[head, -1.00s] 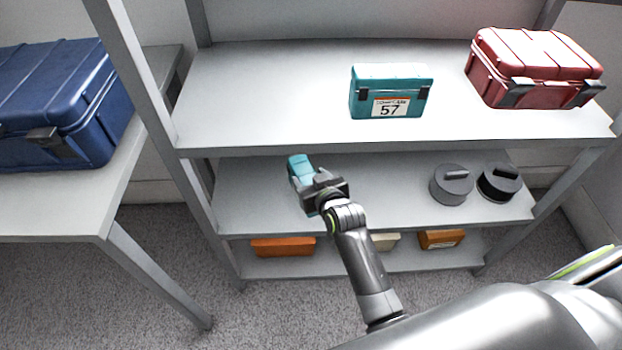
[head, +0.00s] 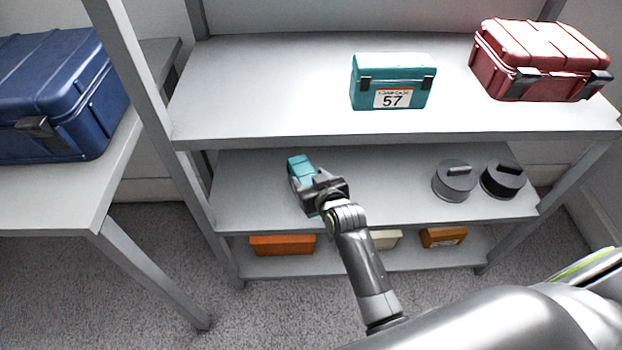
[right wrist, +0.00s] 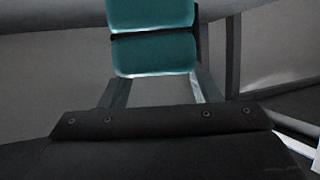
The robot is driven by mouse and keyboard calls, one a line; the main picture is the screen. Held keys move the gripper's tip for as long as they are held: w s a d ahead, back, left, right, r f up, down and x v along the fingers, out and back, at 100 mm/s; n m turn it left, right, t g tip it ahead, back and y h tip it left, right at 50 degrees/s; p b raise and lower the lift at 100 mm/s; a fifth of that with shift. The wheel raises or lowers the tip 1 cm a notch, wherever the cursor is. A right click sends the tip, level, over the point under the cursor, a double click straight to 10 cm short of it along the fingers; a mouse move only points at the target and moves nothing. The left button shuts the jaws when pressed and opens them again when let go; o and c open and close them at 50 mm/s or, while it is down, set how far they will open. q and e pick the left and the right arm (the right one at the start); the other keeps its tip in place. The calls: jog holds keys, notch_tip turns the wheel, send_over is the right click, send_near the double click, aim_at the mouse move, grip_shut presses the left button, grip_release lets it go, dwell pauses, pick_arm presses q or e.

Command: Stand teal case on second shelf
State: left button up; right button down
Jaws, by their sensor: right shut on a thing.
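A teal case (head: 298,165) is in my right gripper (head: 308,184), in front of or over the left part of the middle shelf (head: 390,182). The gripper is shut on it and hides its near end. In the right wrist view the teal case (right wrist: 152,50) shows between the two fingers, with a dark seam across it. I cannot tell whether it touches the shelf. Another teal case (head: 393,80), labelled 57, stands upright on the top shelf (head: 270,90). My left gripper is not in view.
A red case (head: 540,62) stands at the top shelf's right. Grey (head: 454,182) and black (head: 503,180) round weights sit on the middle shelf's right. Orange boxes (head: 282,245) (head: 443,237) lie on the bottom shelf. A blue case (head: 60,95) rests on the left table (head: 50,205).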

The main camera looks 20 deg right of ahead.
jog(key=shift+f+b, duration=0.3)
jog(key=shift+f, duration=0.25)
jog(key=shift+c, duration=2.3)
grip_release()
jog(key=shift+o, duration=0.3)
jog(key=shift+f, duration=0.1)
